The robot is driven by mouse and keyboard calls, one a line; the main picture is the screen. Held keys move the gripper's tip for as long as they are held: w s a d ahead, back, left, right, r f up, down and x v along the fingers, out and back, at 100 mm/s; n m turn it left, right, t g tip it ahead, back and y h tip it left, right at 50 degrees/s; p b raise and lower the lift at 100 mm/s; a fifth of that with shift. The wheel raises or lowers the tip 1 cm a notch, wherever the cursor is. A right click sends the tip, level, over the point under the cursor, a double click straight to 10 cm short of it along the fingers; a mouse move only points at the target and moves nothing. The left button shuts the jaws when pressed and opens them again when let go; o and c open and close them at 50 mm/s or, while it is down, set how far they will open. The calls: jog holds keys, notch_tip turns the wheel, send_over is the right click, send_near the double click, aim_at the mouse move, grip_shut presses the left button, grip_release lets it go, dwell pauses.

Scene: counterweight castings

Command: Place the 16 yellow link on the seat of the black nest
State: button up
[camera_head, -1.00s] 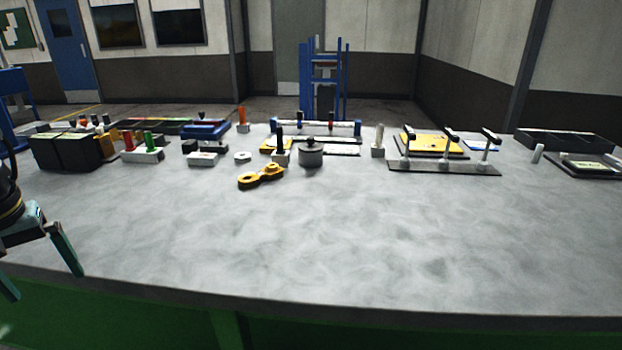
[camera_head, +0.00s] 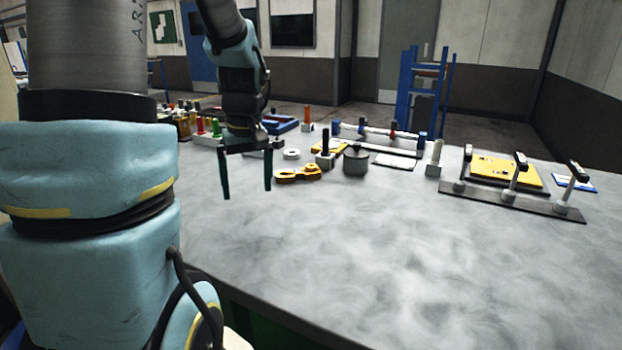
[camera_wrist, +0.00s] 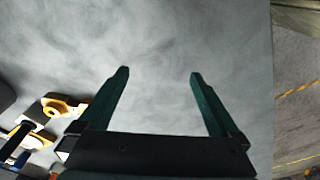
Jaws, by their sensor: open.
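A yellow link (camera_head: 298,173) with two round ends lies flat on the grey table, left of the middle of the head view. It also shows at the left of the wrist view (camera_wrist: 66,105), partly cut by the frame edge side clutter. My gripper (camera_head: 247,190) is open and empty, fingers pointing down, above the table just left of the link and apart from it. In the wrist view my two fingers (camera_wrist: 160,73) are spread with only bare table between them. I cannot tell for sure which thing is the black nest.
A black post on a pale block (camera_head: 325,150) and a grey lidded pot (camera_head: 356,160) stand just behind the link. A clamp rail (camera_head: 508,196) with black-handled posts lies to the right, before a yellow plate (camera_head: 507,173). The table's front half is clear.

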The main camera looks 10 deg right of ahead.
jog(key=w+d+r+n+y+b, duration=0.2)
jog(key=w+d+n, duration=0.35)
jog(key=w, duration=0.35)
jog(key=n+y+b, duration=0.1)
jog(key=n+y, duration=0.1)
jog(key=n, duration=0.4)
send_near(285, 173)
jog(key=shift+s+a+f+p, duration=0.15)
jog(key=shift+a+f, duration=0.35)
jog(key=shift+f, duration=0.1)
jog(key=shift+s+a+f+p, duration=0.15)
jog(key=shift+a+f, duration=0.35)
jog(key=shift+f, duration=0.1)
jog(key=shift+w+d+p+x, duration=0.15)
jog(key=shift+p+x, duration=0.15)
jog(key=shift+x, duration=0.65)
jog(key=shift+d+p+x, duration=0.15)
jog(key=shift+p+x, duration=0.15)
jog(key=shift+x, duration=0.6)
jog(key=shift+w+d+p+x, duration=0.1)
jog(key=shift+d+p+x, duration=0.15)
jog(key=shift+x, duration=0.7)
jog(key=shift+f, duration=0.1)
grip_shut()
